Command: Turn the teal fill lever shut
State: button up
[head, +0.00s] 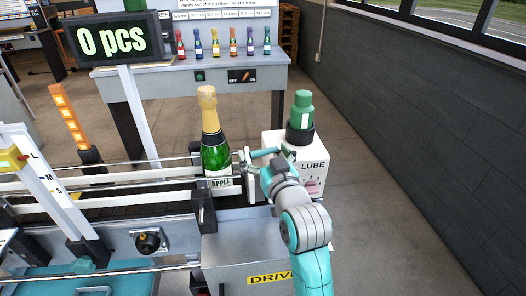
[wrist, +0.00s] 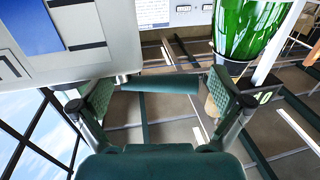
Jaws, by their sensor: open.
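The teal fill lever (wrist: 165,83) is a short bar in the wrist view. It runs sideways from a small metal pivot on the white LUBE box (head: 311,182). My gripper (wrist: 163,92) is open, with one finger on each side of the lever's length; the pads look apart from it. In the head view my gripper (head: 256,165) is beside the box's left face, and I cannot clearly separate the lever from my teal fingers there. A green bottle (head: 214,150) with a gold top stands upright left of the gripper; it appears inverted in the wrist view (wrist: 248,28).
A dark-collared green bottle-shaped container (head: 302,110) sits on the LUBE box. A pink knob (head: 313,187) is on the box's front. Conveyor rails run left of the bottle. A counter sign (head: 115,40) reads 0 pcs. Floor at right is clear up to the grey wall.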

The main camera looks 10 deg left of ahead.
jog(key=v, duration=1.1)
jog(key=shift+s+d, duration=0.15)
jog(key=shift+s, duration=0.2)
jog(key=c, duration=0.3)
jog(key=s, duration=0.1)
jog(key=s+d+y, duration=0.1)
jog(key=s, duration=0.1)
jog(key=s+d+t+y, duration=0.1)
jog(key=shift+s+r+n, duration=0.15)
jog(key=shift+r+n, duration=0.2)
jog(key=shift+n, duration=0.05)
grip_shut()
jog(key=f+x, duration=0.2)
jog(key=x, duration=1)
jog(key=shift+w+a, duration=0.2)
jog(key=shift+w, duration=0.1)
